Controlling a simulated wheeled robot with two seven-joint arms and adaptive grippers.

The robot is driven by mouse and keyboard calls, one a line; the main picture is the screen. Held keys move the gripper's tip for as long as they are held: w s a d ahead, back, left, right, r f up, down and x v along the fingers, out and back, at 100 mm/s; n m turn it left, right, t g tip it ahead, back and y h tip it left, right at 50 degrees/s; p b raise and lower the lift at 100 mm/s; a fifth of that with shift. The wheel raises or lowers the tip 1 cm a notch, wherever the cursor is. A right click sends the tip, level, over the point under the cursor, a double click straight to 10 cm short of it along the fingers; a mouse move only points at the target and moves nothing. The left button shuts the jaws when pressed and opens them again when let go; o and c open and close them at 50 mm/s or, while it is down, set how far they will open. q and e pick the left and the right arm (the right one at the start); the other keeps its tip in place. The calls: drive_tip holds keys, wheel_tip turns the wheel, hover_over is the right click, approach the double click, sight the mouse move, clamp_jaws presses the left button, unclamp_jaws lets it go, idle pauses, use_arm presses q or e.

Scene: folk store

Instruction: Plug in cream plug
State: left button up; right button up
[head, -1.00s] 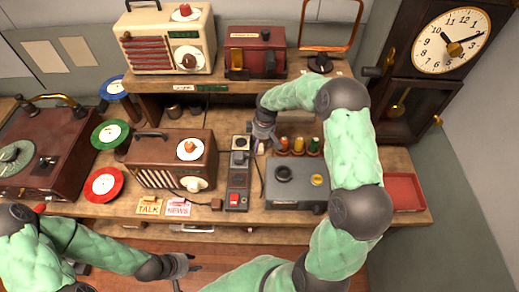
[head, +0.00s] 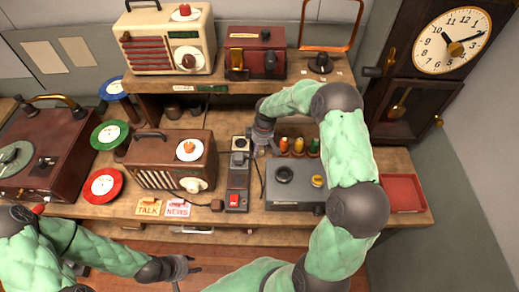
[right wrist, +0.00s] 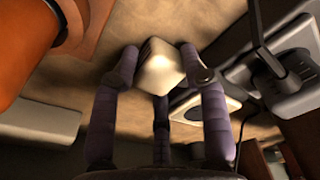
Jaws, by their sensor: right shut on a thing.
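The cream plug (right wrist: 160,68) is a pale block held between the dark fingers of my right gripper (right wrist: 163,75) in the right wrist view. In the head view my right gripper (head: 262,143) is just right of the upper end of the power strip (head: 237,180), and the plug is hidden there. A pale socket (right wrist: 205,104) shows beside the plug in the right wrist view, apart from it. A dark plug (right wrist: 272,65) sits in the strip farther right. My left gripper (head: 185,268) is open and empty in front of the counter.
A grey box (head: 295,190) and several coloured bottles (head: 299,146) stand right of the strip. A brown radio (head: 172,163) stands left of it. A dark cord (right wrist: 243,125) lies near the strip. A red tray (head: 403,193) is at the right.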

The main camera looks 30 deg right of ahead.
drive_tip(key=shift+r, duration=0.55)
wheel_tip(320, 180, up, 2)
drive_tip(key=shift+r+p, duration=0.25)
drive_tip(key=shift+p, duration=0.1)
drive_tip(key=s+a+r+p, duration=0.1)
drive_tip(key=s+a+r, duration=0.6)
drive_tip(key=s, duration=0.5)
wheel_tip(320, 180, up, 2)
drive_tip(key=shift+a+r+p, duration=0.15)
drive_tip(key=shift+r+p, duration=0.05)
drive_tip(key=shift+p, duration=0.1)
